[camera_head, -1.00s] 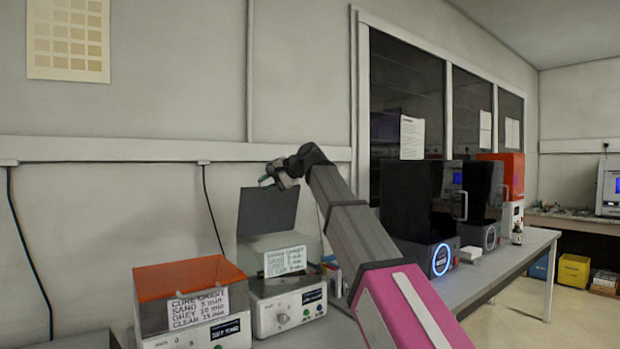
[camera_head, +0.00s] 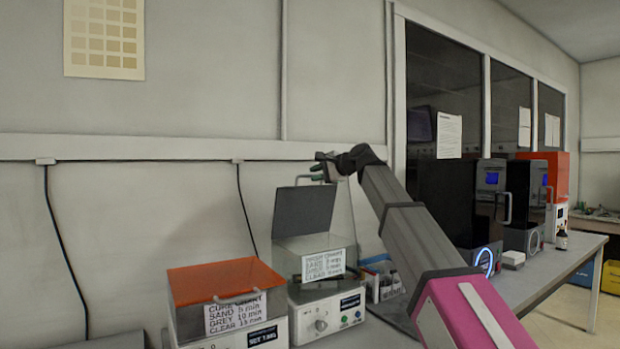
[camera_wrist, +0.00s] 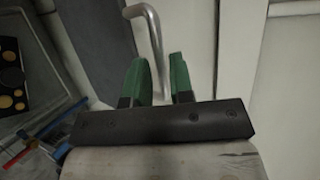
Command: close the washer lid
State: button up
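The washer (camera_head: 322,315) is the pale machine with a knob, a text card and a clear-sided tub, in the head view. Its lid (camera_head: 302,212) stands raised as a dark grey panel at the back of the tub. My gripper (camera_head: 322,170) is above the tub, by the lid's upper right corner. In the wrist view my gripper (camera_wrist: 160,65) has two green fingers standing apart. A bent metal handle (camera_wrist: 150,30) passes into the gap between them; contact cannot be told. A dark grey panel (camera_wrist: 100,40) lies left of the fingers.
An orange-topped box (camera_head: 215,280) with its own card stands left of the washer. Small bottles (camera_head: 388,286) stand to its right. Dark machines (camera_head: 450,205) line the bench further right, and the wall is close behind.

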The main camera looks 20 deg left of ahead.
aim_at(309, 176)
jog(key=shift+x, duration=1.6)
grip_shut()
jog(key=s+d+f+y, duration=0.1)
jog(key=s+d+f, duration=0.2)
jog(key=f, duration=0.3)
jog(key=s+d+f+n+t+y, duration=0.1)
jog(key=s+d+f, duration=0.2)
jog(key=d+f, duration=0.2)
jog(key=s+d+f+y, duration=0.1)
jog(key=s+d+f, duration=0.3)
jog(key=f, duration=0.3)
jog(key=shift+d+f+n+y, duration=0.3)
jog(key=shift+y, duration=0.1)
